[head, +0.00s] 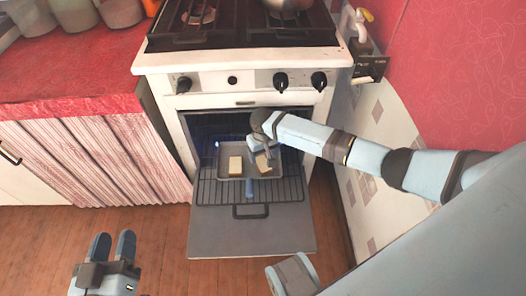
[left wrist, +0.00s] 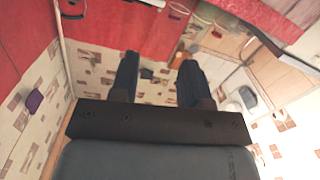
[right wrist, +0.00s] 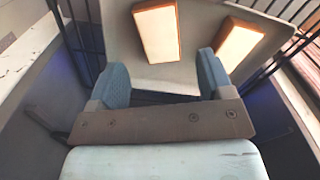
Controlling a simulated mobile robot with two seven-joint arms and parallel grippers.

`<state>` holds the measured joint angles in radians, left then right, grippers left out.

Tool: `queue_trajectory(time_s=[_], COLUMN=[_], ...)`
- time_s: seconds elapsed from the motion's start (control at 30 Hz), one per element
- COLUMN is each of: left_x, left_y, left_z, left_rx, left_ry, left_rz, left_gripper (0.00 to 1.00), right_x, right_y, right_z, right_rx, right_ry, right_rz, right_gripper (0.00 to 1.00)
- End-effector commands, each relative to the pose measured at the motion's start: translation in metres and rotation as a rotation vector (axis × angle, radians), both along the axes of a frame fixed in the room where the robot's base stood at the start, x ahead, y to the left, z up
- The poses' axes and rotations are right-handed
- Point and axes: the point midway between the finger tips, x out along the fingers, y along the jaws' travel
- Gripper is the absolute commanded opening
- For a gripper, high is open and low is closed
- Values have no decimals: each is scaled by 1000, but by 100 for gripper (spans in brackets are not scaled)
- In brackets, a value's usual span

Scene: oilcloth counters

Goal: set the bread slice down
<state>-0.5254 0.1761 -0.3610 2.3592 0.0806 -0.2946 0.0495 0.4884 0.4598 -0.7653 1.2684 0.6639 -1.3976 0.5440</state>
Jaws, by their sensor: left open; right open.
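Two bread slices, a left one (head: 235,166) and a right one (head: 263,163), lie on a grey baking tray (head: 223,153) on the oven rack. My right gripper (head: 257,152) reaches into the oven just above the right slice and partly hides it. In the right wrist view the gripper (right wrist: 162,62) is open with nothing between its fingers. That view shows two light slices with brown edges, one just beyond the fingers (right wrist: 157,33) and one to the right (right wrist: 240,45), on the tray (right wrist: 205,18). My left gripper (head: 113,243) is open and empty, low over the floor.
The oven door (head: 245,235) hangs open with a wire rack (head: 210,192) above it. The stove top (head: 240,30) holds a pot (head: 287,5). A red counter (head: 65,80) with a curtain (head: 95,155) stands left. The wooden floor (head: 45,235) in front is clear.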

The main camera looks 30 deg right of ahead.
Motion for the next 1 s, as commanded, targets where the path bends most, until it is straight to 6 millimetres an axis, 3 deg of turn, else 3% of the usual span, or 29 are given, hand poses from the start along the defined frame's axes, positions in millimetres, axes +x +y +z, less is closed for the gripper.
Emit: queue_trajectory(time_s=[0.1,0.33,1.0], left_x=[-3,-8,-8], left_y=[8,17,17], left_z=[-18,-39,-41], left_rx=[56,107,110], left_ry=[93,175,180], left_rz=[18,32,32], left_gripper=[43,43,43], right_x=[0,0,0], right_y=[0,0,0], right_z=[12,16,16], right_rx=[0,0,0], right_ry=[1,1,1], right_rz=[0,0,1], right_gripper=[74,74,74])
